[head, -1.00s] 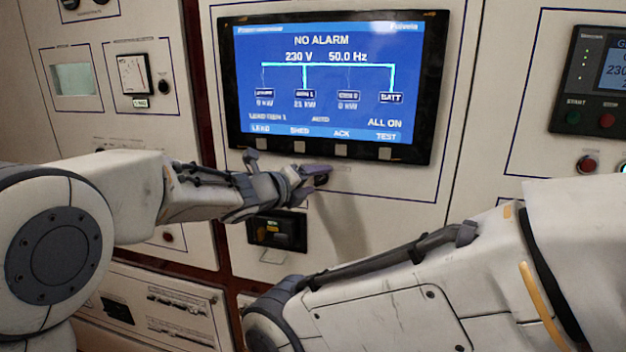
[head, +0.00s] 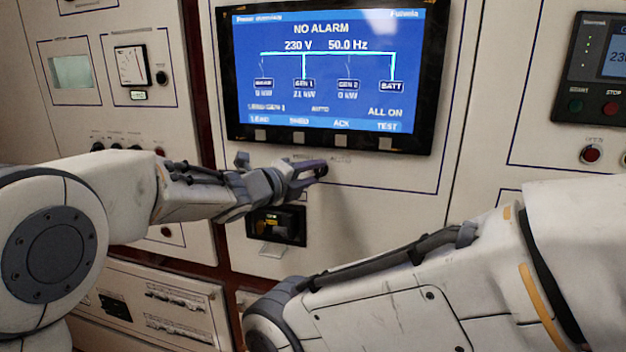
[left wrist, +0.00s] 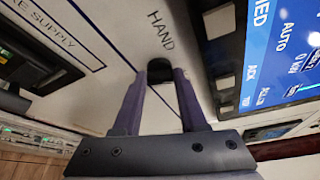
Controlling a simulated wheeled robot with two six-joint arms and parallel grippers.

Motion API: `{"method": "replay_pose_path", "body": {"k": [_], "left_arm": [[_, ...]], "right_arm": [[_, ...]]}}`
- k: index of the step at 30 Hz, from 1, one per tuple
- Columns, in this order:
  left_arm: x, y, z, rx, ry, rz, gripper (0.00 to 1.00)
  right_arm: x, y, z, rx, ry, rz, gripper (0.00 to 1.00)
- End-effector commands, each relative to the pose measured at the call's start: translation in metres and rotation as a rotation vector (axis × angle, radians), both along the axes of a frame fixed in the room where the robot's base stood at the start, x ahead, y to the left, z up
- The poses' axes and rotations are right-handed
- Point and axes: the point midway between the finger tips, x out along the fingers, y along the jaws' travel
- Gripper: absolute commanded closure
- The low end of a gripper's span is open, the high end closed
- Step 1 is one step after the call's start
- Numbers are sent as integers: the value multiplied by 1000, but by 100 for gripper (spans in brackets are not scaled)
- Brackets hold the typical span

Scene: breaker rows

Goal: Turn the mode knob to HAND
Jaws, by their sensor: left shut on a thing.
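The mode knob is a small dark knob on the pale panel below the screen. In the left wrist view the knob (left wrist: 160,70) sits between the two finger ends, and the printed word HAND (left wrist: 161,30) is just above it. My left gripper (head: 318,170) reaches it from the left in the head view and is shut on it; the fingers hide most of the knob there. The same gripper (left wrist: 160,85) fills the lower middle of the wrist view. The knob's pointer direction cannot be made out. My right gripper is out of view; only its arm shows.
The screen (head: 325,75), reading NO ALARM, hangs just above the left gripper, with a row of buttons (head: 342,141) along its lower edge. A dark recessed unit (head: 277,226) is below the gripper. My right arm crosses the lower right foreground.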

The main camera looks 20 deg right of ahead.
Motion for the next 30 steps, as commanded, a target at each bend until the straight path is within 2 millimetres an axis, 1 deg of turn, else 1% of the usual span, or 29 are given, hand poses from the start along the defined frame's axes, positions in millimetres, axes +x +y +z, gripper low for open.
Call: {"method": "replay_pose_path", "body": {"k": [1, 8, 21, 30], "left_arm": [[1, 1, -6, -35, 23, 2, 100], [1, 2, -10, -217, 146, 2, 100], [0, 1, -14, -556, 374, 2, 100], [0, 0, -15, -724, 490, 4, 100]], "right_arm": [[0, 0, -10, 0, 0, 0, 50], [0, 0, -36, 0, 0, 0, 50], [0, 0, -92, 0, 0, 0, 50], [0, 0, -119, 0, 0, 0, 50]]}}
